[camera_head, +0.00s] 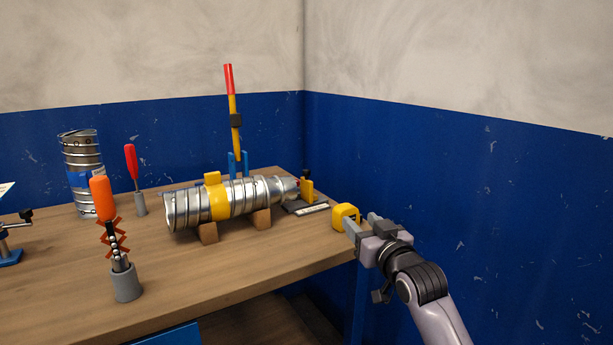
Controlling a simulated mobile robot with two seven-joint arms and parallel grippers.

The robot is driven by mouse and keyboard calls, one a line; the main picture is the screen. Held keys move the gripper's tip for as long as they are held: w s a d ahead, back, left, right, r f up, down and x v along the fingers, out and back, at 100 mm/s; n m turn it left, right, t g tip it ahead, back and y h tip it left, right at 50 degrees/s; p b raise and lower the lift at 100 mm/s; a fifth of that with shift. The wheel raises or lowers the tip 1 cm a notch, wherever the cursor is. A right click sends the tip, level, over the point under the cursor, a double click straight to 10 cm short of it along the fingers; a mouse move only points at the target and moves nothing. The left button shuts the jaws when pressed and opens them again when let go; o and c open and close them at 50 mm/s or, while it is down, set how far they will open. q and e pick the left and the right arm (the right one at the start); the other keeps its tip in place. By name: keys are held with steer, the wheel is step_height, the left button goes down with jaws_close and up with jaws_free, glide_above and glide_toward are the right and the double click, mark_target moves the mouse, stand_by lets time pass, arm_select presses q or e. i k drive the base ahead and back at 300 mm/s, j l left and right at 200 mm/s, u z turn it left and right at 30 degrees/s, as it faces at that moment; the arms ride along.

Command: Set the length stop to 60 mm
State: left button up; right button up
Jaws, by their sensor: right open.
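The length stop (307,189) is a small yellow upright piece with a dark knob on top. It stands at the right end of the spiral duct (240,199), beside a short pale scale (313,209) on a dark base. The scale's marks are too small to read. The ribbed silver duct lies on wooden blocks with a yellow band around it. My right gripper (359,226) is open at the table's right edge, its fingers pointing left and back, close to a yellow tape measure (344,214). It is to the right of the stop and apart from it. My left gripper is out of view.
A red-and-yellow lever (234,115) stands upright behind the duct. An orange-handled tool (105,205) and a red-handled tool (131,165) stand in grey holders at left. A metal canister (83,172) stands behind them. The table front (217,285) is clear.

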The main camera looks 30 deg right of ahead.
mark_target(308, 194)
steer(key=i+l, duration=0.1)
steer(key=i, duration=0.4)
steer(key=i+l, duration=0.1)
steer(key=i, duration=0.35)
